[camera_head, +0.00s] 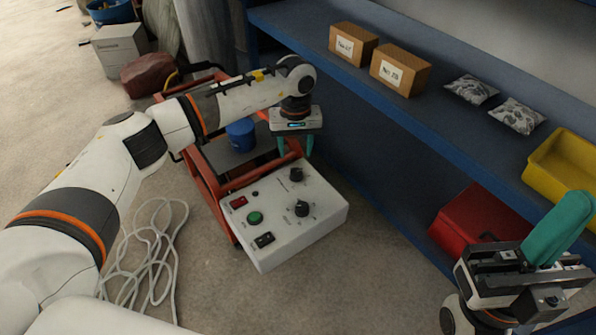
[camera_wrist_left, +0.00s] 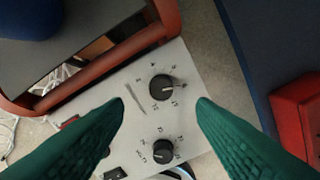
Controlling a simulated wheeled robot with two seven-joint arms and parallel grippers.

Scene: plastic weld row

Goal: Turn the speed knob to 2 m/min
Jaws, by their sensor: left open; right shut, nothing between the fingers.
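A white control box (camera_head: 322,221) carries two black knobs, a far knob (camera_head: 296,174) and a near knob (camera_head: 302,208). The knob labels are too small to read, so I cannot tell which is the speed knob. My left gripper (camera_head: 296,150) is open, pointing down above the far end of the box. In the left wrist view, the fingertips of my left gripper (camera_wrist_left: 160,102) lie on either side of one knob (camera_wrist_left: 162,87), apart from it. A second knob (camera_wrist_left: 163,150) is lower between the fingers. My right gripper (camera_head: 566,220) is shut and empty at lower right.
The box also has a green button (camera_head: 255,218), a red switch (camera_head: 238,203) and a black switch (camera_head: 264,240). A red cart frame (camera_head: 205,178) stands behind it. A blue shelf (camera_head: 400,120) runs along the right. A white cable (camera_head: 150,250) lies on the floor.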

